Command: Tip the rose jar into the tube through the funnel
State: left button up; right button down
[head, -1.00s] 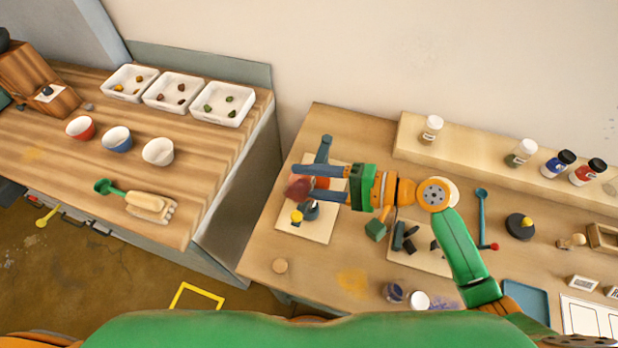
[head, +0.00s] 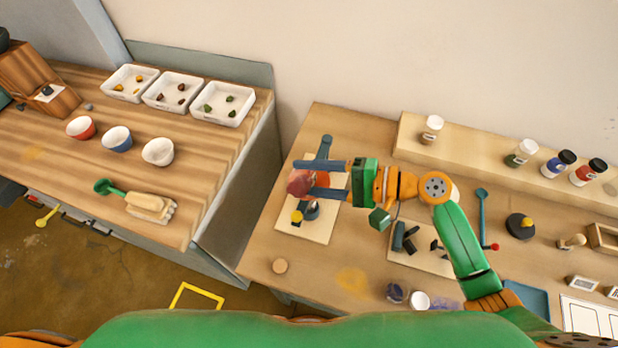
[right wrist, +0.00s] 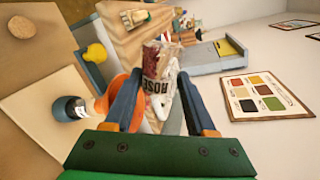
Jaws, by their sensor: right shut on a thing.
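My right gripper (head: 318,178) is shut on the rose jar (head: 300,183), a clear jar with reddish contents. In the right wrist view the jar (right wrist: 157,88) lies sideways between the fingers, its ROSE label showing. The orange funnel (head: 323,180) is partly hidden behind my fingers; in the right wrist view it shows as an orange curve (right wrist: 118,90) beside the left finger. The jar is held close to the funnel, but I cannot tell whether its mouth is over it. The tube cannot be made out. My left gripper is not in view.
A grey stand (head: 324,148) rises by the funnel on a pale board (head: 322,232). A yellow-topped piece (head: 297,217) and a dark small bottle (head: 312,213) stand near. Lidded jars line the back shelf (head: 465,140).

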jog(key=shift+r, duration=0.1)
dwell(0.6)
jog(key=shift+w+d+f+m, duration=0.15)
jog(key=shift+w+f+m, duration=0.15)
jog(key=shift+f+m, duration=0.4)
dwell(1.9)
jog(key=shift+w+d+r+m+g+y, duration=0.1)
jog(key=shift+w+r+m+g+y, duration=0.25)
jog(key=shift+m, duration=0.45)
dwell(1.7)
jog(key=shift+s+f, duration=0.1)
